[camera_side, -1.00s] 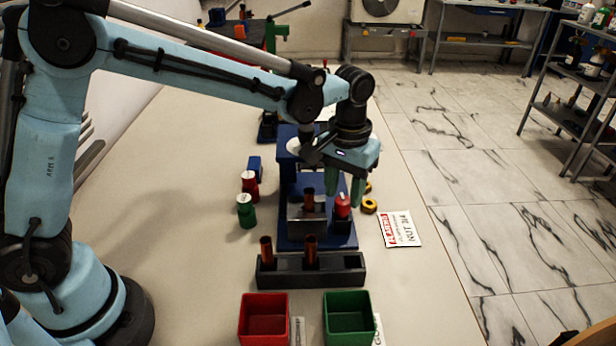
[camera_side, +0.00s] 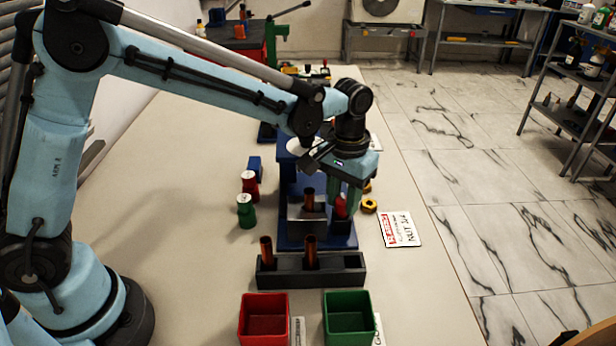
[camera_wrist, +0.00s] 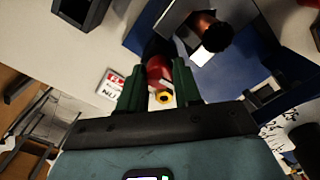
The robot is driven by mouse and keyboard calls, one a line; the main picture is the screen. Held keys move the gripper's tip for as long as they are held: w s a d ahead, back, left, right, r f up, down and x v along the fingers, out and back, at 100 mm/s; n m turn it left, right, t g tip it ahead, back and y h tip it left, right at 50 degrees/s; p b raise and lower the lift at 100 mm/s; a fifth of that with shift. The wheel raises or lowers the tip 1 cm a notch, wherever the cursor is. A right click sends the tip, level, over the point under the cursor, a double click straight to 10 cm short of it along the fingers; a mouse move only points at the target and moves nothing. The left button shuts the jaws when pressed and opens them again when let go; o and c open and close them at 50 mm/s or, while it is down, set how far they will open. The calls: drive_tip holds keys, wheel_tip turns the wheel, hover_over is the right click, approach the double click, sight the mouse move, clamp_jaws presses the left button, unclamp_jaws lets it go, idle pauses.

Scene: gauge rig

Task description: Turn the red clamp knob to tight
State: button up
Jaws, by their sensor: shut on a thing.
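The red clamp knob (camera_side: 341,207) is at the right side of the blue gauge rig (camera_side: 290,232). My gripper (camera_side: 345,205) is down at the knob, with its green fingers on either side of it. In the wrist view the red knob (camera_wrist: 158,72) sits between the two green fingertips (camera_wrist: 157,82), and my gripper is shut on it. A copper tube (camera_side: 308,199) stands upright in the rig's grey block, left of the knob; its end also shows in the wrist view (camera_wrist: 213,34). The fingers partly cover the knob, and I cannot read any tight mark.
A black rack (camera_side: 340,277) with two copper tubes stands in front of the rig. Red (camera_side: 264,317) and green (camera_side: 349,316) bins are nearer. A red-and-white card (camera_side: 400,229) and yellow nut (camera_side: 369,205) lie right. Green (camera_side: 245,211) and red (camera_side: 250,185) cylinders stand left.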

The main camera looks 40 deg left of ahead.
sight(343, 200)
drive_tip(key=shift+m, duration=0.5)
drive_tip(key=o, duration=0.8)
drive_tip(key=shift+c, duration=0.2)
drive_tip(key=shift+r, duration=0.1)
wheel_tip(343, 200, up, 12)
